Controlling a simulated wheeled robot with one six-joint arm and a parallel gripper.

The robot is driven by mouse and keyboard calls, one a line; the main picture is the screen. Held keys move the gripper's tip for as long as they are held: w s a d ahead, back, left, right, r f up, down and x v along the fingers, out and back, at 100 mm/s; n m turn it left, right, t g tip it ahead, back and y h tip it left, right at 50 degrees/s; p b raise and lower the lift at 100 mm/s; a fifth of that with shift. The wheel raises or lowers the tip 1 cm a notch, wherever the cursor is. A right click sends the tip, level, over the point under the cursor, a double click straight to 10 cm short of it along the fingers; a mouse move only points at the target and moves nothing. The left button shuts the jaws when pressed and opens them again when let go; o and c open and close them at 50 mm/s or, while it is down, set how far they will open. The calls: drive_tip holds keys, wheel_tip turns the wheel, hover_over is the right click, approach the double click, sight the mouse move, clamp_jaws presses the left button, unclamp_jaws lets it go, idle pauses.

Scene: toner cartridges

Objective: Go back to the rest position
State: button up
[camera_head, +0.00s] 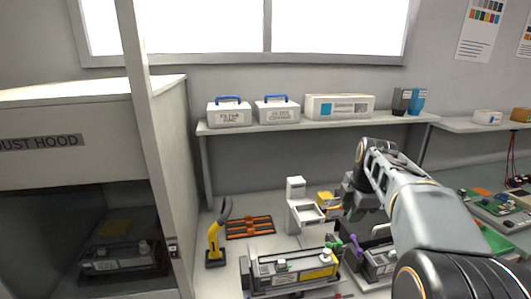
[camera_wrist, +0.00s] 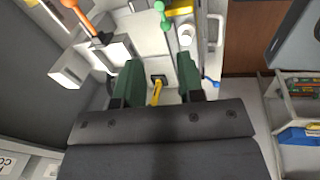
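My arm reaches in from the lower right of the head view, and its wrist bends down over the bench. My gripper (camera_wrist: 157,76) shows in the wrist view with its two dark green fingers apart. A small yellow part (camera_wrist: 157,92) shows in the gap, seemingly beyond the fingers. I see nothing clamped. In the head view a toner cartridge unit (camera_head: 292,274) with a yellow label lies at the front of the bench. Another cartridge unit (camera_head: 381,268) lies to its right, partly hidden by my arm.
A white stand (camera_head: 297,192) and an orange rack (camera_head: 250,227) are behind the cartridges. A yellow and grey tool (camera_head: 215,243) stands left. The dust hood (camera_head: 75,142) bounds the left side. A shelf (camera_head: 300,124) carries white boxes. Circuit boards (camera_head: 497,207) lie right.

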drive_tip(key=s+a+f+m, duration=0.5)
drive_tip(key=s+m, duration=0.3)
drive_tip(key=m, duration=0.1)
drive_tip(key=s+a+f+m+t, duration=0.1)
drive_tip(key=s+a+f+m, duration=0.4)
drive_tip(key=s+m, duration=0.3)
drive_tip(key=shift+s+f+m+h, duration=0.2)
drive_tip(key=shift+f+m+h, duration=0.2)
drive_tip(key=shift+m, duration=0.4)
drive_tip(key=shift+o, duration=0.3)
drive_tip(key=shift+s+a+r, duration=0.15)
drive_tip(key=shift+s+a, duration=0.1)
drive_tip(key=shift+a, duration=0.05)
drive_tip(key=shift+o, duration=0.8)
drive_tip(key=shift+a+r+n+t, duration=0.3)
drive_tip(key=shift+a+r, duration=0.05)
drive_tip(key=shift+r, duration=0.05)
